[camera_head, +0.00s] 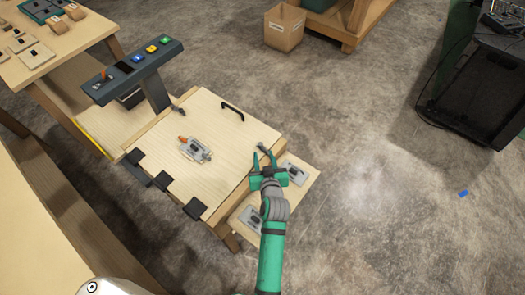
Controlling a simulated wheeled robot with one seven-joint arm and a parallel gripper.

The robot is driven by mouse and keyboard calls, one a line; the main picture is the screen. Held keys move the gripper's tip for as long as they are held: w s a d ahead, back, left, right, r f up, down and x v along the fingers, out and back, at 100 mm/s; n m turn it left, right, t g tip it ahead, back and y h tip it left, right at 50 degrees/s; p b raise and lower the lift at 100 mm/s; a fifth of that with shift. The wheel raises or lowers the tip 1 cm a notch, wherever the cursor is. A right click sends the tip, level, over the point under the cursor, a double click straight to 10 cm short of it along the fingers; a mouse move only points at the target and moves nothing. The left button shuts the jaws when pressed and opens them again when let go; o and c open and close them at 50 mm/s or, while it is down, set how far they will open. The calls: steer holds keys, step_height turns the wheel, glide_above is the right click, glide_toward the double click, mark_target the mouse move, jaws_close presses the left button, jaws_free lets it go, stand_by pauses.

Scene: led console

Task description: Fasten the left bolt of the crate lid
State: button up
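The crate lid (222,130) is a pale wooden panel, lying closed as far as I can tell, with a black handle (232,111) near its far edge. Black hinge-like blocks (195,208) sit along its near-left edge. A grey metal fitting with an orange tip (194,149) lies on the middle of the lid; I cannot tell whether it is a bolt. A small dark grey part (177,109) shows at the lid's far-left edge. My green gripper (265,157) is by the lid's right corner, fingers apart, with nothing visible between them.
A low wooden shelf to the right of the lid bears grey plates (295,173) (252,219). A grey console (133,68) with coloured buttons stands behind left. A workbench (55,45) is at far left. A cardboard box (284,28) stands behind; floor on the right is mostly clear.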

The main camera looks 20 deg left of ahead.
steer(key=v, duration=0.5)
steer(key=shift+f, duration=0.1)
stand_by(0.4)
steer(key=s+d+m+t+h, duration=0.2)
steer(key=s+d+m+h, duration=0.15)
steer(key=s+d, duration=1.1)
steer(key=s+d+r+m+t+h, duration=0.1)
steer(key=s+r, duration=0.3)
steer(key=s, duration=0.4)
steer(key=s+d+r+m+h, duration=0.1)
steer(key=s+r, duration=0.3)
steer(key=s, duration=0.5)
steer(key=shift+r+t+h, duration=0.35)
steer(key=shift+t+h, duration=0.05)
steer(key=shift+h, duration=0.15)
steer(key=shift+w+a+m, duration=0.1)
steer(key=shift+w+m, duration=0.05)
steer(key=shift+m, duration=0.1)
